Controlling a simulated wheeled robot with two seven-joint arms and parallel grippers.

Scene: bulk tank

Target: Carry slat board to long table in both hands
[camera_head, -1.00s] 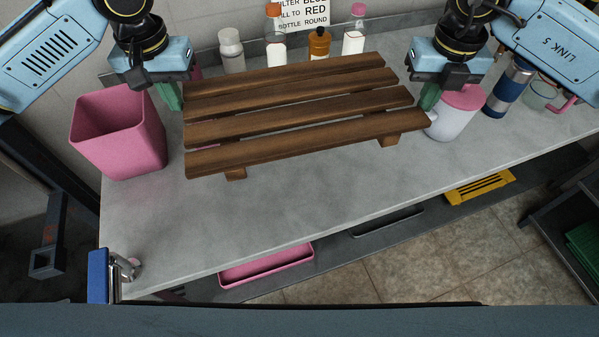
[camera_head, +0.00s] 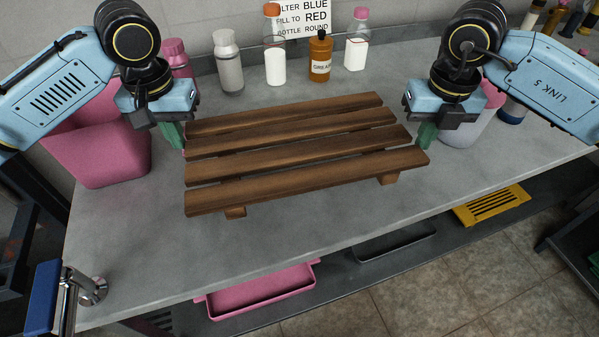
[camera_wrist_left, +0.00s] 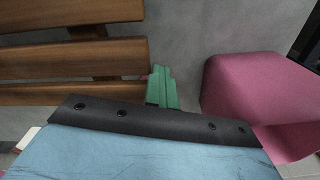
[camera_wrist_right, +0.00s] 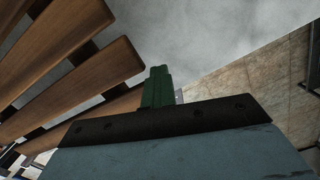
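The slat board (camera_head: 300,160), several brown wooden slats on cross-bars, lies level over a grey worktop (camera_head: 300,245). I cannot tell whether its feet touch the top. My left gripper (camera_head: 173,134) has its green fingers at the board's left end; in the left wrist view they (camera_wrist_left: 162,90) meet a slat end. My right gripper (camera_head: 427,134) has its green fingers at the right end, beside a slat end in the right wrist view (camera_wrist_right: 156,88). Both appear shut on the board, though the contact is partly hidden. I cannot tell whether this worktop is the long table.
A pink bin (camera_head: 100,160) stands left of the board. A white bottle (camera_head: 228,65), a brown bottle (camera_head: 320,58) and others line the back. A pink-lidded white container (camera_head: 468,130) stands behind my right gripper. A tap (camera_head: 85,290) is front left. The front strip is clear.

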